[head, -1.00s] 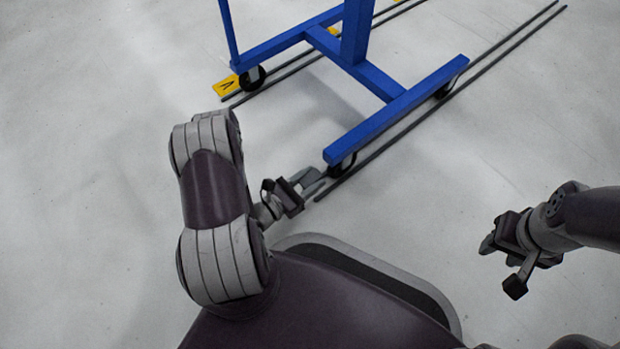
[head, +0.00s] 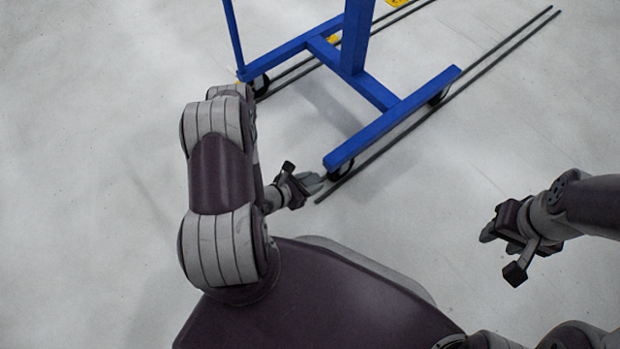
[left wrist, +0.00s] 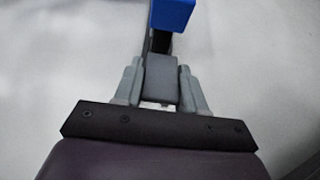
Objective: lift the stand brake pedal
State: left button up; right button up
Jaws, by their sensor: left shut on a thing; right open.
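The blue stand (head: 392,118) rests on its wheels at the top middle of the head view. Its near front leg also shows in the left wrist view (left wrist: 172,14). The grey brake pedal (left wrist: 160,80) is at the near caster, below the end of that leg. My left gripper (head: 314,183) is low by this caster. In the left wrist view its two fingers (left wrist: 160,88) are shut on the pedal, one on each side. I cannot tell how far the pedal is tilted. My right gripper (head: 493,229) is open and empty, off to the right, apart from the stand.
Two dark parallel rails (head: 455,85) run along the floor by the stand's right wheels, and others run on its far left side. Small yellow markers (head: 398,3) lie at the top. The grey floor (head: 80,150) is clear to the left and right.

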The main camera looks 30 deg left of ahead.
dwell(0.4)
pick_arm(q)
jog(key=o, duration=1)
jog(key=shift+r, duration=0.1)
jog(key=p+v, duration=0.6)
jog(key=v, duration=0.6)
jog(key=shift+s+a+r+p, duration=0.15)
jog(key=shift+s+r+p, duration=0.05)
jog(key=shift+p, duration=0.15)
